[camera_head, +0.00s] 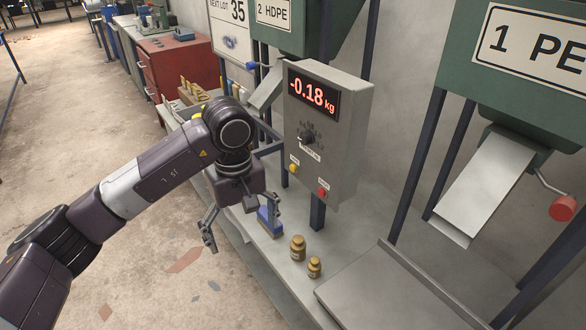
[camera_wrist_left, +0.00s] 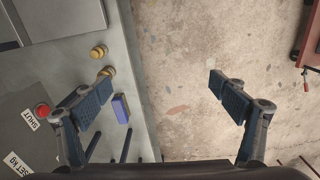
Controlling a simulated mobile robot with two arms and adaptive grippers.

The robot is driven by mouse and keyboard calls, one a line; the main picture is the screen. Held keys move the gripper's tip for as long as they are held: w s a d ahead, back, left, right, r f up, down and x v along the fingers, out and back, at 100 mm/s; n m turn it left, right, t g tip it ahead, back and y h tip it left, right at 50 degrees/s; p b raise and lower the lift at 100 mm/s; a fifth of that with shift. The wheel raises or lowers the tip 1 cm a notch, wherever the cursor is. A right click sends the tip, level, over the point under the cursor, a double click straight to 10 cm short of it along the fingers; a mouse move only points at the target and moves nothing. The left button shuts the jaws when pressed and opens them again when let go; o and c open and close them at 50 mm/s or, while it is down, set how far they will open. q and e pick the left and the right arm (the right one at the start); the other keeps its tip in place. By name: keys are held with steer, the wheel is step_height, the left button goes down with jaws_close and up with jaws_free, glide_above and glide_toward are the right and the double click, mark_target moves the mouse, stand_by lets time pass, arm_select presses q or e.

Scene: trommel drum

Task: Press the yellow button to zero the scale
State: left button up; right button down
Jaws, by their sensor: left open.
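The scale's grey control box (camera_head: 335,128) stands on a post, with a red display (camera_head: 312,93) reading -0.18 kg. The yellow button (camera_head: 293,168) is low on the left of its front face. A red button (camera_head: 323,192) is low on the right; it also shows in the left wrist view (camera_wrist_left: 43,110) beside a SHUT label. My left gripper (camera_head: 244,235) is open and empty, pointing down, left of and below the box, apart from the yellow button. The left wrist view shows its spread fingers (camera_wrist_left: 160,88); the yellow button is not visible there. My right gripper is out of view.
Two brass weights (camera_head: 298,247) (camera_head: 314,267) and a blue block (camera_head: 268,222) are on the grey bench below the box. A metal plate (camera_head: 375,290) lies to the right. A chute (camera_head: 490,190) stands farther right. The floor at left is largely clear.

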arm_select(q)
jaws_close()
stand_by(0.5)
stand_by(1.2)
